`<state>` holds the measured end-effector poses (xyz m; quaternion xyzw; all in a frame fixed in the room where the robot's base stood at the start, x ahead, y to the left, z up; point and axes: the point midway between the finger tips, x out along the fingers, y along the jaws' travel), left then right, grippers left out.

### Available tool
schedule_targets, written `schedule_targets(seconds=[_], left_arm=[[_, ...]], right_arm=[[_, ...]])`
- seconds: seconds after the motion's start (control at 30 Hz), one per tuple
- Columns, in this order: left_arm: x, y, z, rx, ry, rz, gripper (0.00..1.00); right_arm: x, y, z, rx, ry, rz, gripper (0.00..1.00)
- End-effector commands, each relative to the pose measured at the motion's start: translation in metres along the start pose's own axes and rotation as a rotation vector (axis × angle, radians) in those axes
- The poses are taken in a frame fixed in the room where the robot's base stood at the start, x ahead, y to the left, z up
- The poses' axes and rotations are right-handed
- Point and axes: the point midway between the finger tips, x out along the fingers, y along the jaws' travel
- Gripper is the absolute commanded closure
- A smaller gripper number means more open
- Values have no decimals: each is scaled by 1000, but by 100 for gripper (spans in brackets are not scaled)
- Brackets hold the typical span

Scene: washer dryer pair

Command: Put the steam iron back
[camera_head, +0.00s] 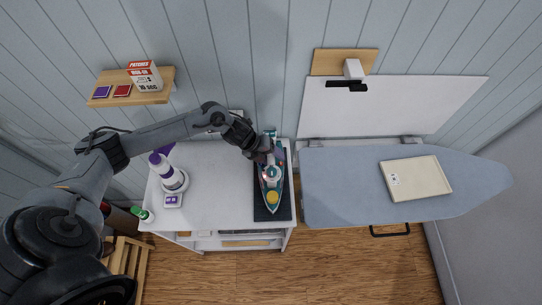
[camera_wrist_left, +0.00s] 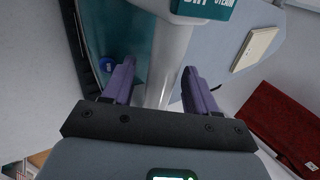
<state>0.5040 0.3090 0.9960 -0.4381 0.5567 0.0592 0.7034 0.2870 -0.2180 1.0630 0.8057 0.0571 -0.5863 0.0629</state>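The steam iron (camera_head: 271,186), teal and grey with a yellow round part at its front end, sits on a dark mat (camera_head: 261,209) on the white counter's right side. My left gripper (camera_head: 265,157) is at the rear end of the iron. In the left wrist view the two purple fingers of my left gripper (camera_wrist_left: 158,72) stand apart on either side of the iron's pale grey handle (camera_wrist_left: 174,50), with what look like small gaps. A teal label reading STEAM (camera_wrist_left: 208,8) shows above. My right gripper is not in view.
An ironing board (camera_head: 340,185) with a cream panel (camera_head: 416,178) stands to the right. A wooden shelf (camera_head: 155,97) holds boxes.

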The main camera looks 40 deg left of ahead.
Motion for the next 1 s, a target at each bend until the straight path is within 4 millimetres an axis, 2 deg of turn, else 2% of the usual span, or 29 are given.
schedule_targets(seconds=[0.37,0.73,1.0], left_arm=[[-3,-2,0,0,0,0,40],[-38,-3,0,-1,0,1,40],[-42,-2,0,-1,0,0,40]], right_arm=[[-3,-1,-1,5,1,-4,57],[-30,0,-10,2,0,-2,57],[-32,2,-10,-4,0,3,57]])
